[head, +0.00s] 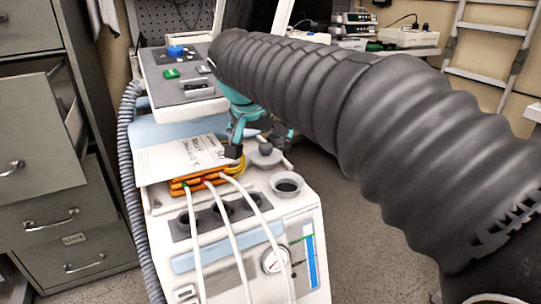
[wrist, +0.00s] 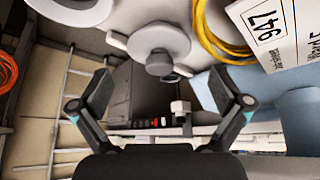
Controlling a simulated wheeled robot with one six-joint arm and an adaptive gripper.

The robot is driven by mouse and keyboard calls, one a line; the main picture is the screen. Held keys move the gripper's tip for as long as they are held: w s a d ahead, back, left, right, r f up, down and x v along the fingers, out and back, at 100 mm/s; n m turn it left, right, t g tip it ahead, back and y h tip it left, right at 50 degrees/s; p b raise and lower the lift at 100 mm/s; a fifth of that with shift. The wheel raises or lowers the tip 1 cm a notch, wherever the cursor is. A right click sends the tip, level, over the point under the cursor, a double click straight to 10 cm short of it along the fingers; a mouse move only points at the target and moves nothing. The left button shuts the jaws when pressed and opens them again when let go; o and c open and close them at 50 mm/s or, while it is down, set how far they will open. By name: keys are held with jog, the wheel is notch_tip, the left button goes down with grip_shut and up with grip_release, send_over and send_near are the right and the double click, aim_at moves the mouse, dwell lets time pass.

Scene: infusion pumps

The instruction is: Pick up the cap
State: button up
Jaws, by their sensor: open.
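A round pale disc with a dark grey knob, which looks like the cap (head: 265,158), sits on the white machine's top. It also shows in the wrist view (wrist: 160,62), near the top centre, with its knob between the lines of the two fingers. My gripper (head: 259,143) is over this part of the machine, close to the disc. In the wrist view my gripper (wrist: 160,90) has its two fingers wide apart, with nothing between them. The knob appears beyond the fingertips, not touched. My arm hides part of the machine behind it.
A coiled orange cable (head: 207,180) and a paper sign (head: 180,160) lie left of the disc. A white cup-like port (head: 287,186) is in front. A raised tray (head: 165,90) holds a blue round piece (head: 175,51). Grey drawers (head: 65,215) stand at left.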

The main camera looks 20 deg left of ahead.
aim_at(265, 147)
jog(key=x, duration=0.4)
jog(key=c, duration=1.1)
jog(key=shift+s+r, duration=0.35)
jog(key=shift+r, duration=0.05)
jog(key=s+d+r, duration=0.1)
jog(key=s+r, duration=0.6)
jog(key=s, duration=0.6)
jog(key=shift+d, duration=0.3)
